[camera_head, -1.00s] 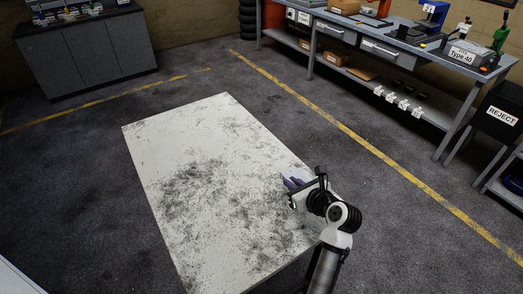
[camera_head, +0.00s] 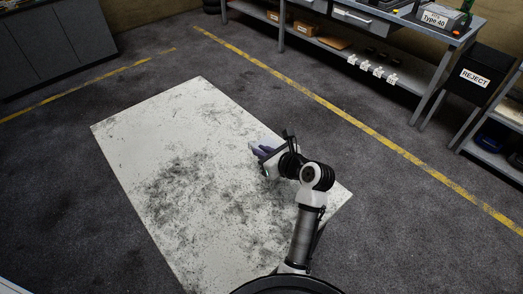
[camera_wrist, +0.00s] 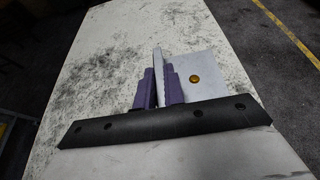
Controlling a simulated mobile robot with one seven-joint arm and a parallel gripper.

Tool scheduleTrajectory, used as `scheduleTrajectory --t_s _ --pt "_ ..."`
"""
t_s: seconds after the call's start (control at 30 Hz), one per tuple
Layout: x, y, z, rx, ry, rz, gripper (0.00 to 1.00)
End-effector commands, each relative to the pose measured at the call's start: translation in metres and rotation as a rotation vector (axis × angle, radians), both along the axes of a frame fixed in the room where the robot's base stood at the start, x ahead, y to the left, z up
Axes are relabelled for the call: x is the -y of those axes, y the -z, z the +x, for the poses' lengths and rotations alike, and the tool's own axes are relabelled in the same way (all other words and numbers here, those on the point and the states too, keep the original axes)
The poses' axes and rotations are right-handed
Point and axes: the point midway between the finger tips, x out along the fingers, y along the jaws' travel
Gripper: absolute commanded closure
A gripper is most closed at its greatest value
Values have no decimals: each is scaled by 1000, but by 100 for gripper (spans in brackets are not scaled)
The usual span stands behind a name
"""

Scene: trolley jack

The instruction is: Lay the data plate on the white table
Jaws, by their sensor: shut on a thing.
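The white table (camera_head: 150,130) has a flat top with dark speckled smudges and fills the middle of the head view; it also lies below my gripper in the wrist view (camera_wrist: 110,70). My gripper (camera_head: 260,150) is over the table's right part. In the wrist view its purple fingers (camera_wrist: 158,85) are shut on a pale grey plate, taken to be the data plate (camera_wrist: 205,70), with a round brass-coloured spot. The plate sticks out beyond the fingertips. Its lower part is hidden by the gripper. I cannot tell whether it touches the table.
A grey workbench (camera_head: 405,30) with boxes and a label "Type 40" stands at the back right. A black bin marked REJECT (camera_head: 474,82) is beside it. A grey cabinet (camera_head: 50,45) is at the back left. Much of the tabletop is clear, and yellow lines cross the dark floor.

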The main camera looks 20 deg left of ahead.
Motion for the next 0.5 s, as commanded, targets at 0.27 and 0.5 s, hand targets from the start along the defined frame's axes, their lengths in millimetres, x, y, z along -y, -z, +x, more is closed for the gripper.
scheduleTrajectory --t_s 0.27,0.5 --pt "2 6 -2 0 -1 0 100" --pt "2 29 -2 -2 0 0 100"
